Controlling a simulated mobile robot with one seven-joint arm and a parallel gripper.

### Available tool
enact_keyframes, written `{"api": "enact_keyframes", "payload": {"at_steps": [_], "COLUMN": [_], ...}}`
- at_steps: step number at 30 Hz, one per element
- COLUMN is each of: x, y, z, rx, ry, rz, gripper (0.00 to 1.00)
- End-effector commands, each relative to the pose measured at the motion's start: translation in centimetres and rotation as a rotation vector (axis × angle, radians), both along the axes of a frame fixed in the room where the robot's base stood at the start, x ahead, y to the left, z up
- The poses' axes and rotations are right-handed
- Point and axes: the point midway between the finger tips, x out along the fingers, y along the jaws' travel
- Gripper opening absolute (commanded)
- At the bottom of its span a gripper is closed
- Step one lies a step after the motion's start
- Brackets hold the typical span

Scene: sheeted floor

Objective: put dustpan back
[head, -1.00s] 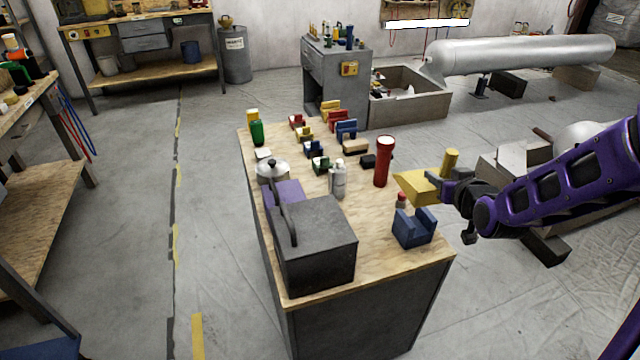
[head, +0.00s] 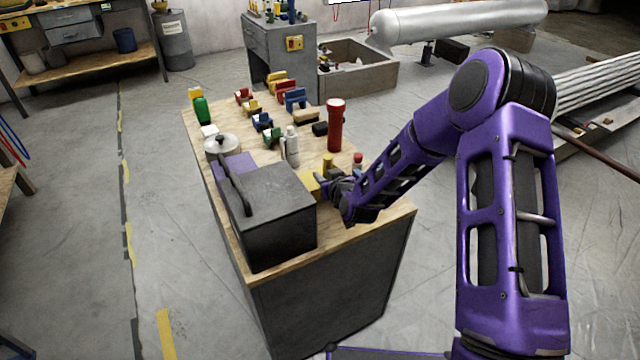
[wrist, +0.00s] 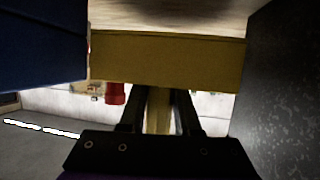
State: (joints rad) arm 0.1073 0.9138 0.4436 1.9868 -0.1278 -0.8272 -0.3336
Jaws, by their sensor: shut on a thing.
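The yellow dustpan (head: 311,186) is in my gripper (head: 333,184) over the front right part of the wood-topped cabinet, just right of the black box (head: 270,218). In the wrist view the dustpan (wrist: 165,60) spans the frame, and the fingers of my gripper (wrist: 160,105) are shut on its upright handle. Its flat pan lies close to the wooden top (wrist: 170,14); I cannot tell whether it touches. A blue block (wrist: 40,50) is close on the left in the wrist view, and the dark box side (wrist: 285,90) is on the right.
A red flashlight (head: 335,125) and a white bottle (head: 291,147) stand behind the dustpan. The floor at left is clear.

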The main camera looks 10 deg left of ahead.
Motion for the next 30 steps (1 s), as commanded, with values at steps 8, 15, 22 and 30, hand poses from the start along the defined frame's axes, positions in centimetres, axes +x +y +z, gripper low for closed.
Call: {"api": "enact_keyframes", "payload": {"at_steps": [8, 15, 22, 30], "x": [0.0, 0.0, 0.0, 0.0], "y": [0.0, 0.0, 0.0, 0.0], "z": [-3.4, -3.7, -4.3, -4.1], "rx": [0.001, 0.0, 0.001, 0.001], "ry": [0.002, -0.002, -0.002, 0.0], "rz": [-0.001, -0.001, 0.0, 0.0], "gripper": [0.0, 0.0, 0.0, 0.61]}}
